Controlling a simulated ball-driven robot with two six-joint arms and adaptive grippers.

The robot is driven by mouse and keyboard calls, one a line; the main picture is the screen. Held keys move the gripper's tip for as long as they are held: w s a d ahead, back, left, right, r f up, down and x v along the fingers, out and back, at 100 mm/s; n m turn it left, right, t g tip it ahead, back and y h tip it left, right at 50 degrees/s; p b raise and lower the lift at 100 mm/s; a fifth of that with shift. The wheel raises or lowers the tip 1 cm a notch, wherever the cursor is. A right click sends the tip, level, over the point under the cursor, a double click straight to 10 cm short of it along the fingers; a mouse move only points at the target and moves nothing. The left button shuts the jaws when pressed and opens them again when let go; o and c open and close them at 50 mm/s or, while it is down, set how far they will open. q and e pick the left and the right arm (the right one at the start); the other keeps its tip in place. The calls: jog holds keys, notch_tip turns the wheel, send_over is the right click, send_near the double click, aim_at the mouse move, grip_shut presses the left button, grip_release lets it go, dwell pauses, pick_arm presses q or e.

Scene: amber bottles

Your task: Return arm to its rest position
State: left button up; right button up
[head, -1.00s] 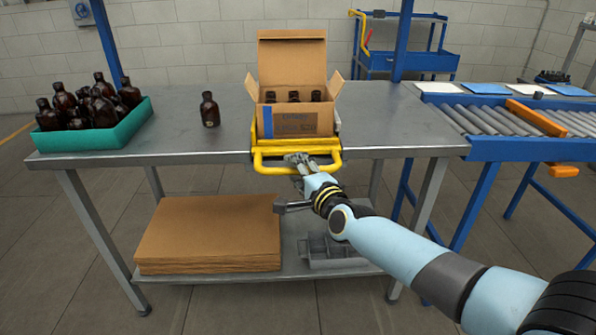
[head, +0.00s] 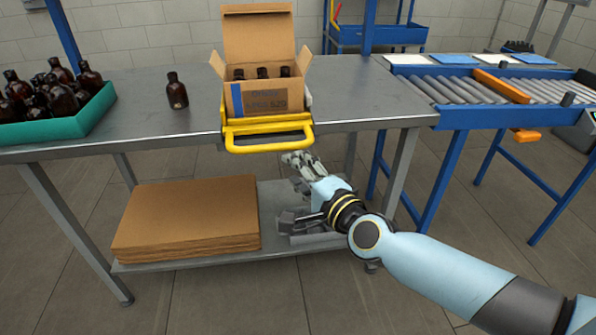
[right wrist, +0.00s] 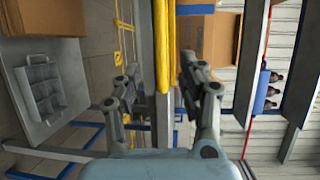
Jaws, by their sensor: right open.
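My right gripper (head: 292,189) is open and empty, in front of and below the table's front edge. Its arm comes in from the lower right in the head view. In the right wrist view the two fingers (right wrist: 160,85) stand apart, with the yellow handle (right wrist: 163,45) showing beyond the gap between them. In the head view the yellow handle (head: 268,145) is clear of the fingers, above them at the table's front edge. My left gripper is not in view.
An open cardboard box (head: 262,97) with amber bottles stands behind the handle on the table (head: 150,115). A lone bottle (head: 177,93) and a teal crate (head: 65,127) of bottles stand left. Flat cardboard (head: 187,215) lies on the lower shelf. A roller conveyor (head: 455,90) is at right.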

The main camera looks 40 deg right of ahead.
dwell(0.4)
jog(key=s+a+f+n+g+y, duration=0.1)
jog(key=s+f+n+g, duration=0.15)
jog(key=s+f, duration=0.45)
jog(key=s+a+f+n+g, duration=0.1)
jog(key=s+f+n+g, duration=0.2)
jog(key=f, duration=0.8)
jog(key=s+f+n+g+y, duration=0.1)
jog(key=s+f+n+g, duration=0.15)
jog(key=s+f, duration=0.55)
jog(key=s+f+n+g, duration=0.4)
jog(key=s+f+n, duration=0.2)
jog(key=s, duration=0.6)
jog(key=s+a+f+n+g, duration=0.1)
jog(key=s+f+n+g, duration=0.2)
jog(key=s, duration=1)
notch_tip(320, 180, down, 5)
jog(key=n, duration=0.3)
jog(key=shift+s+f+n+g+b, duration=0.2)
jog(key=shift+n+g+b, duration=0.1)
jog(key=shift+g+b, duration=0.1)
